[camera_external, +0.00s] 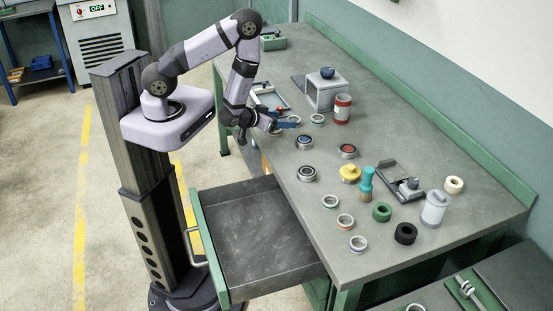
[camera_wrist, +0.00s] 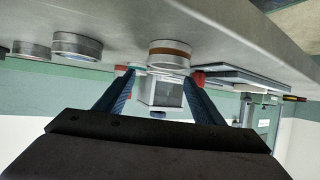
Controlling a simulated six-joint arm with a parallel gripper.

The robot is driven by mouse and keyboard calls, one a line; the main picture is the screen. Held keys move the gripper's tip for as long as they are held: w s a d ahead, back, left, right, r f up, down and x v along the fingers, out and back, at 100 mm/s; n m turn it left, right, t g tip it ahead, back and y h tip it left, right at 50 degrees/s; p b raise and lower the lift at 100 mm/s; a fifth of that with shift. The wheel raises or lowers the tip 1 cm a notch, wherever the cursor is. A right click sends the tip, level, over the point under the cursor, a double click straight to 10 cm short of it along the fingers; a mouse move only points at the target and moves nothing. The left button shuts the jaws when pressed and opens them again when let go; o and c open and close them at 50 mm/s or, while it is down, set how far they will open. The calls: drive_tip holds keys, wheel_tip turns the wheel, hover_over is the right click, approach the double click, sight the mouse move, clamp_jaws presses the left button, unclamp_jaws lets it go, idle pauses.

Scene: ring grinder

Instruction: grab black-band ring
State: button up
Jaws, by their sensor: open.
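My gripper (camera_external: 286,126) is over the near-left edge of the bench, its blue fingers pointing at the far rings. In the wrist view, my gripper (camera_wrist: 161,78) is open, with no ring held between its fingers. A ring with a brown band (camera_wrist: 170,56) shows beyond the fingertips. In the external view, small rings stand near the gripper (camera_external: 317,118) and along the front of the bench (camera_external: 330,201) (camera_external: 345,220) (camera_external: 358,243). I cannot tell which ring has the black band.
Round containers, one dark-topped (camera_external: 307,173) and one red-topped (camera_external: 347,151), stand mid-bench. A red jar (camera_external: 342,109) and a grey box (camera_external: 325,92) are beyond the gripper. A teal brush (camera_external: 366,185) and black tape roll (camera_external: 405,233) are farther right. The open drawer (camera_external: 255,240) looks empty.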

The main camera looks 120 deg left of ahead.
sight(297, 120)
drive_tip(key=shift+p+x, duration=1.4)
drive_tip(key=shift+x, duration=0.6)
drive_tip(key=shift+w+a+f, duration=0.15)
drive_tip(key=shift+a+f, duration=0.1)
drive_tip(key=shift+a, duration=0.25)
drive_tip(key=c, duration=1.2)
